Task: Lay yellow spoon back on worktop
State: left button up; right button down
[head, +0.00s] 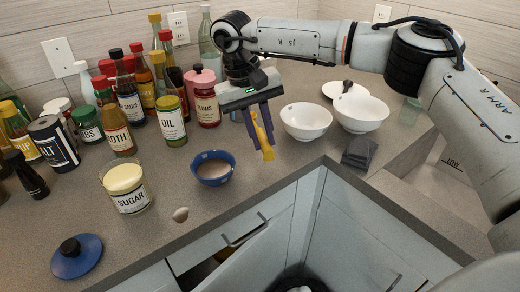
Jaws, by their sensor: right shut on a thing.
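My right gripper (259,118) is shut on the yellow spoon (265,142), which hangs roughly upright from its fingers. The spoon's lower end shows just right of a small blue bowl (213,168) with pale brown contents. Whether the spoon touches the grey worktop (225,235) cannot be told. My left gripper is not in view.
White bowls (305,121) (360,112) stand right of the spoon, with a dark folded cloth (359,152) near the edge. Several bottles and jars, an open sugar jar (126,190) and a blue lid (77,256) are left.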

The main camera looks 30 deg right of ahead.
jog(key=shift+w+a+x, duration=0.1)
jog(key=shift+a+x, duration=0.05)
jog(key=shift+x, duration=0.65)
jog(key=shift+w+a+x, duration=0.1)
jog(key=shift+a+x, duration=0.1)
jog(key=shift+x, duration=0.6)
jog(key=shift+a+x, duration=0.15)
jog(key=shift+x, duration=0.65)
jog(key=shift+f, duration=0.2)
jog(key=c, duration=1.6)
grip_release()
jog(key=v, duration=1.2)
jog(key=shift+r, duration=0.15)
